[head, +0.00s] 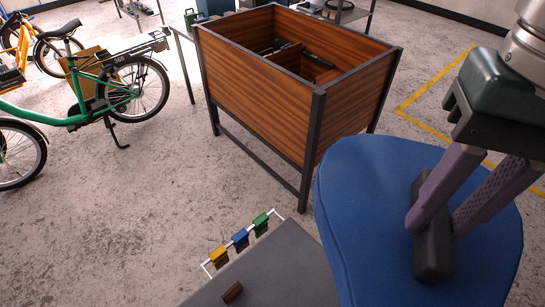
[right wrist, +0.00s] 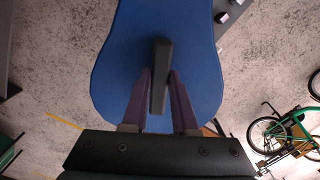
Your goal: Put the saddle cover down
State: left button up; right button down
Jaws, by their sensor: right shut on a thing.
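The blue saddle cover (head: 370,200) fills the lower right of the head view, a broad padded shape with a dark bar-like grip on its face. My right gripper (head: 438,225) is shut on this dark grip, its purple fingers on either side. In the right wrist view the cover (right wrist: 115,75) hangs in front of the jaws, and the right gripper (right wrist: 160,80) pinches the dark bar. The cover is off the floor and overlaps a grey surface in the head view; I cannot tell whether they touch. My left gripper is not in view.
A grey tabletop (head: 262,270) lies at the bottom, with a small dark and orange block (head: 232,292). A white rack (head: 240,241) holds yellow, blue and green pieces at its edge. A wooden bin (head: 260,95) on dark legs stands beyond. A green bike (head: 75,118) stands left.

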pick_arm(q)
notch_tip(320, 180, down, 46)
jog(key=b, duration=4.3)
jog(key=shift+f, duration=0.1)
pick_arm(e)
jog(key=w+a+f+m, duration=0.1)
jog(key=f+m, duration=0.1)
jog(key=f, duration=1.5)
jog(key=w+a+f+m, duration=0.1)
jog(key=w+f+m, duration=0.1)
jog(key=f, duration=1.6)
jog(key=w+a+f+m, duration=0.1)
jog(key=f+m, duration=0.1)
jog(key=f, duration=1.5)
jog(key=shift+w+f, duration=0.25)
jog(key=shift+f, duration=0.1)
jog(key=shift+r, duration=0.1)
jog(key=c, duration=0.7)
grip_release()
